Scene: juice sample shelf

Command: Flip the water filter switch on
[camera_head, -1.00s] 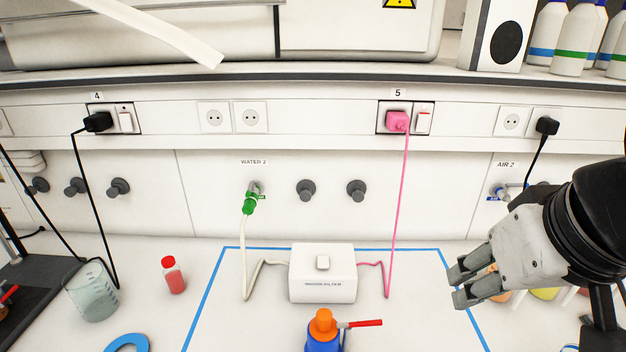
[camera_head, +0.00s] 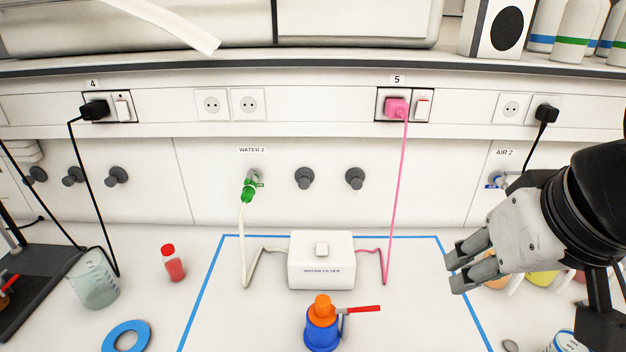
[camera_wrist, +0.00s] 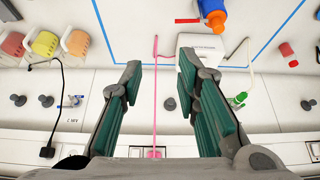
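I cannot tell the switch's position. A pink cable (camera_head: 400,190) runs from it to a pink plug (camera_head: 397,107) at socket 5, beside a white wall switch (camera_head: 422,108). A white hose (camera_head: 244,245) joins it to the green-fitted tap under WATER 2. My gripper (camera_head: 458,270) is to the right of the filter, apart from it. In the wrist view, the fingers of my gripper (camera_wrist: 165,85) are spread with nothing held; the filter (camera_wrist: 205,42) shows beyond them.
A blue bottle with an orange cap and red handle (camera_head: 322,325) stands in front of the filter. A red-capped bottle (camera_head: 172,263), a beaker (camera_head: 93,280) and a blue ring (camera_head: 127,337) are at left. Colored containers (camera_head: 543,280) stand behind my gripper. The overhanging shelf (camera_head: 250,62) spans the top.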

